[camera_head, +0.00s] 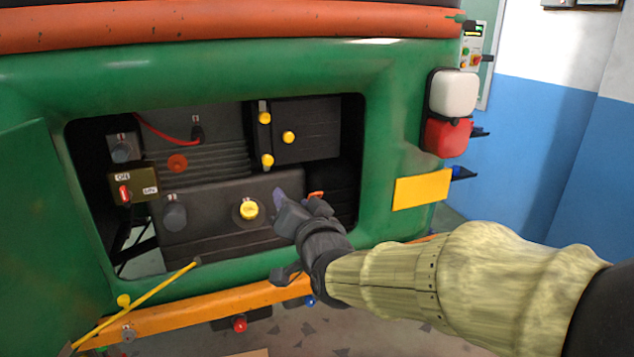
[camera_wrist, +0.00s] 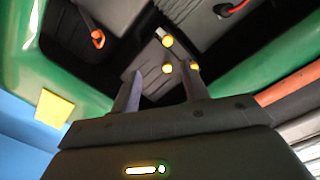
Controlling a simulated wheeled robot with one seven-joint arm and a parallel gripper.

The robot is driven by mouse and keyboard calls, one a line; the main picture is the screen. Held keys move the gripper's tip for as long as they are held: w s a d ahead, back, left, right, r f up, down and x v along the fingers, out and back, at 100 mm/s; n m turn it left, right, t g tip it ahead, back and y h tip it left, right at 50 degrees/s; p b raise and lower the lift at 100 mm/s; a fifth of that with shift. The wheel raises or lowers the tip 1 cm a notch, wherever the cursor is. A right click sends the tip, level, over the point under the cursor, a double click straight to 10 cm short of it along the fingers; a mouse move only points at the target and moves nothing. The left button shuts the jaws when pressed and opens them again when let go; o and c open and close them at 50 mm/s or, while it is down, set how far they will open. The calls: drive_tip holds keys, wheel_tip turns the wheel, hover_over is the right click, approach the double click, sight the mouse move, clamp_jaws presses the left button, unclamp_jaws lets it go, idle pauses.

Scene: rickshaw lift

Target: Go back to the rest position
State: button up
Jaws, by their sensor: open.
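My gripper (camera_head: 296,205) is in front of the open bay of the green rickshaw body (camera_head: 400,120), near the bay's lower right part. In the head view it looks close to the dark box with the yellow cap (camera_head: 249,209), but I cannot tell the gap. In the wrist view my gripper (camera_wrist: 160,88) has its two fingers apart with nothing between them. The fingers point into the bay, toward a dark unit with several yellow knobs (camera_wrist: 167,67). My arm in its pale cover reaches in from the right.
A switch box (camera_head: 135,185) with a red lever sits at the bay's left. A yellow rod (camera_head: 150,295) slants over the orange bumper (camera_head: 200,311). A yellow plate (camera_head: 421,191) and a red and white lamp (camera_head: 450,112) are on the right. A control box (camera_head: 473,45) stands behind.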

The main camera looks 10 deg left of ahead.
drive_tip(key=s+d+f+g+h, duration=0.3)
drive_tip(key=d+f+g+h, duration=0.1)
drive_tip(key=d+f, duration=0.65)
drive_tip(key=s+d+f+g+h, duration=0.3)
drive_tip(key=d+f+g+h, duration=0.1)
drive_tip(key=d+f, duration=0.7)
drive_tip(key=s+d+f+g+h, duration=0.1)
drive_tip(key=s+d+f+g, duration=0.3)
drive_tip(key=s+d, duration=0.4)
drive_tip(key=w+r+p+v, duration=0.1)
drive_tip(key=w+p+v, duration=0.2)
drive_tip(key=p+v, duration=1.4)
drive_tip(key=shift+d+r+n+p, duration=0.2)
drive_tip(key=shift+n+p, duration=0.1)
drive_tip(key=shift+p, duration=0.45)
drive_tip(key=shift+w, duration=0.1)
drive_tip(key=shift+c, duration=1)
drive_tip(key=shift+w, duration=0.1)
